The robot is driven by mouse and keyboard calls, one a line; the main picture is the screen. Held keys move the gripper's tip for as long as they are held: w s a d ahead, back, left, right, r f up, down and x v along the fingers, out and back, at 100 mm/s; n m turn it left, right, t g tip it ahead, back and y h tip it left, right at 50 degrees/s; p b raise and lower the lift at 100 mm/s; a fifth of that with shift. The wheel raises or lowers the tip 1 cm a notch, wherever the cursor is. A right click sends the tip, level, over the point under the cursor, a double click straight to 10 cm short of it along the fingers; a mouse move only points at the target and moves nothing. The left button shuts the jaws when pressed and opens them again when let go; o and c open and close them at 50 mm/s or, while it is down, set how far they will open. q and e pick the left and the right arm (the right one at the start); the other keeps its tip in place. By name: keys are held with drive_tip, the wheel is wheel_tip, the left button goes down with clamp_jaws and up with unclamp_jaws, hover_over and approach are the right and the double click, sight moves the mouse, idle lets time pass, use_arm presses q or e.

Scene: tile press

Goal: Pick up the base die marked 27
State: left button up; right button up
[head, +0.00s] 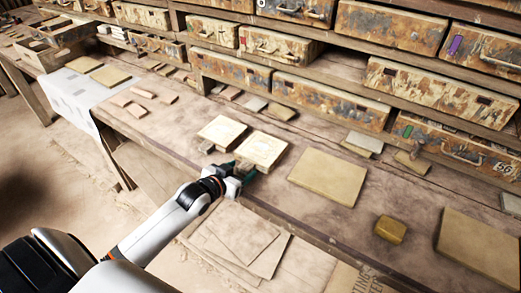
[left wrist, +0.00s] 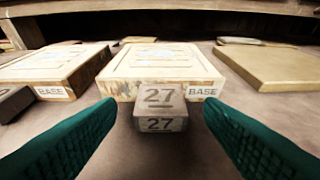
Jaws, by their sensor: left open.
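The base die marked 27 is a pale, worn square block (left wrist: 160,62) with a small tab (left wrist: 160,97) on its near side. The tab shows 27 on its top and front, and BASE is printed on the block beside it. In the head view the die (head: 262,149) lies on the bench near its front edge. My left gripper (head: 246,172) is at the die's near side. In the left wrist view its green fingers (left wrist: 160,112) are spread, one on each side of the tab, with gaps visible. My right gripper is not in view.
A similar BASE die (head: 222,131) lies just left, its dark tab (left wrist: 14,101) close to the left finger. A flat tan plate (head: 328,176) lies to the right, then a yellow block (head: 390,229). Shelves of worn drawers (head: 330,99) line the back.

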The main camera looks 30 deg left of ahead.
sight(258, 155)
use_arm(q)
drive_tip(key=shift+x, duration=1.15)
drive_tip(key=shift+s, duration=0.1)
clamp_jaws()
drive_tip(key=shift+r, duration=0.25)
